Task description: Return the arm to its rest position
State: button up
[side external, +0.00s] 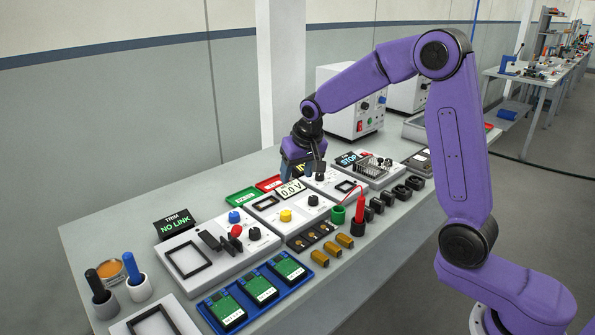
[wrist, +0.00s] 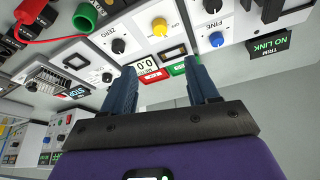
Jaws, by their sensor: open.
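My purple arm is bent over the workbench (side external: 90,240), with its elbow high and its wrist pointing down. My gripper (side external: 303,168) is above the back part of the bench, near the middle panels. In the wrist view my gripper (wrist: 158,75) shows two dark blue fingers spread apart, with nothing between them. Beyond the fingertips is a panel with a yellow knob (wrist: 160,27) and a 0.0 display (wrist: 145,65). The fingers appear clear of the panels, though the side view does not show the gap exactly.
A blue tray (side external: 258,318) of green boards lies at the front. A NO LINK display (side external: 172,226) stands left, a STOP display (side external: 347,160) right of my gripper. White instrument boxes (side external: 350,122) stand behind. Green and red trays (side external: 241,197) lie at the back. Space above the bench is open.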

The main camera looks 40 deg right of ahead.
jog(key=s+a+n+g+y, duration=0.1)
jog(key=s+a+n, duration=0.3)
jog(key=s, duration=0.4)
jog(key=s+a+n+g+y, duration=0.1)
jog(key=s+a+n, duration=0.25)
jog(key=s, duration=0.35)
jog(key=s+d+n+g, duration=0.2)
jog(key=s+n, duration=0.6)
jog(key=s, duration=1.5)
jog(key=shift+d+f, duration=0.3)
jog(key=shift+d, duration=0.25)
